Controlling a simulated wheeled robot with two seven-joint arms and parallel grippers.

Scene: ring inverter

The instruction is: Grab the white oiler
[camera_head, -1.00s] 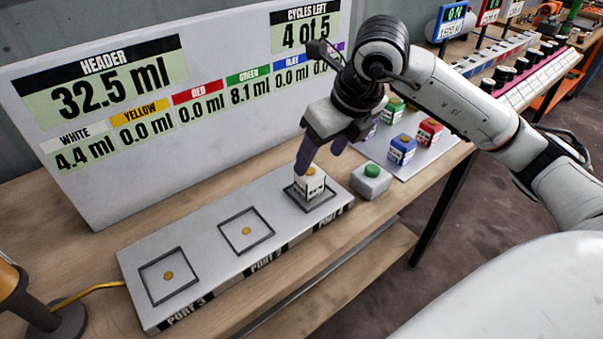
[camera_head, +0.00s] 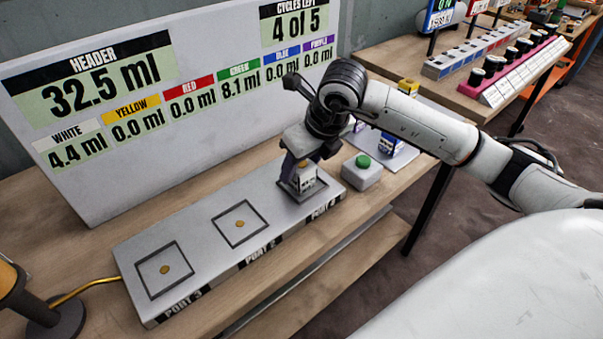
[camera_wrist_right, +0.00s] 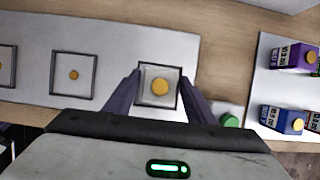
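The white oiler (camera_head: 304,179), a small white box with dark print and an orange-yellow cap, stands in the right-hand square of the grey port block (camera_head: 205,222). My right gripper (camera_head: 302,170) is lowered over it, with its dark purple fingers on either side. In the right wrist view the oiler (camera_wrist_right: 160,87) is between the open fingers of the right gripper (camera_wrist_right: 161,82), with narrow gaps beside it. The near finger and the gripper body hide part of it in the head view. My left gripper is not in view.
A green button on a grey box (camera_head: 362,171) sits just right of the oiler. Purple (camera_wrist_right: 294,55) and blue (camera_wrist_right: 282,119) oilers stand on a pale mat beyond it. A large display board (camera_head: 180,130) stands behind. Two squares on the block are empty.

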